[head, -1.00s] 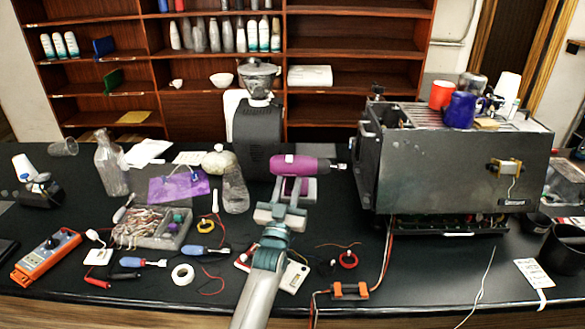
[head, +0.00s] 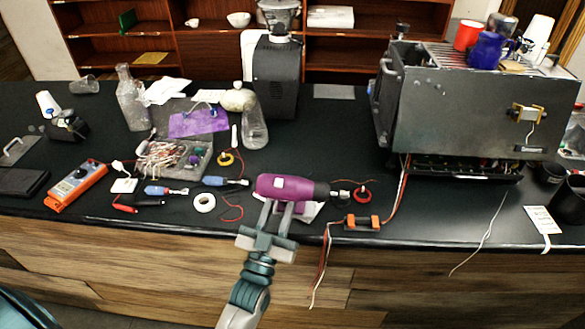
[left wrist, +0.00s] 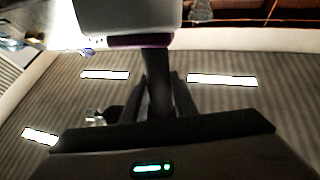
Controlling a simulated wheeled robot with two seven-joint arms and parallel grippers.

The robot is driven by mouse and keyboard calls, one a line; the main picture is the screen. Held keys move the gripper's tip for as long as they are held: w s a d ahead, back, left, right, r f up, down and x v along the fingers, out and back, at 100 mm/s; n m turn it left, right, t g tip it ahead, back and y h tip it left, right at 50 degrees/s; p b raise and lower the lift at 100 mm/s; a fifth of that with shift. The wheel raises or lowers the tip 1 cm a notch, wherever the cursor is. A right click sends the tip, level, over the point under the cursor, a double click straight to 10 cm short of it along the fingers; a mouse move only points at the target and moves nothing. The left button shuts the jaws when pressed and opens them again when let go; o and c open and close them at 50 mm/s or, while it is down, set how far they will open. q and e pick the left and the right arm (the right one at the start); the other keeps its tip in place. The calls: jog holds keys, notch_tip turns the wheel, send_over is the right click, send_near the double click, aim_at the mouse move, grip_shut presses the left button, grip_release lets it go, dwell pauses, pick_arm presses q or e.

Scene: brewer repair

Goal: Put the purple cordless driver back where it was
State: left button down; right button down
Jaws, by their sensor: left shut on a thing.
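The purple cordless driver (head: 285,187) has a magenta body and a dark nose pointing right. My left gripper (head: 284,212) is shut on its handle from below and holds it level near the front edge of the black bench (head: 330,120). The driver covers part of the bench behind it, and I cannot tell its height over the top. My right gripper is out of view.
Left of the driver are a white tape roll (head: 204,202), blue screwdrivers (head: 222,181), a grey parts tray (head: 180,165) and an orange meter (head: 75,186). At right are an orange clamp (head: 361,222) with wires and the brewer (head: 480,105). Glassware stands behind. Bare bench lies before the black grinder (head: 276,75).

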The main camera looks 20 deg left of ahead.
pick_arm(q)
jog(key=b+v, duration=0.4)
jog(key=v, duration=0.3)
jog(key=shift+s+d+f, duration=0.15)
jog(key=shift+d+f, duration=0.05)
jog(key=shift+f, duration=0.05)
jog(key=shift+s+d+f+b, duration=0.1)
jog(key=shift+s+f+b, duration=0.7)
jog(key=shift+f+b, duration=0.35)
jog(key=shift+s+f+b, duration=0.8)
jog(key=shift+f+b, duration=0.1)
jog(key=shift+b, duration=0.45)
jog(key=shift+d, duration=0.15)
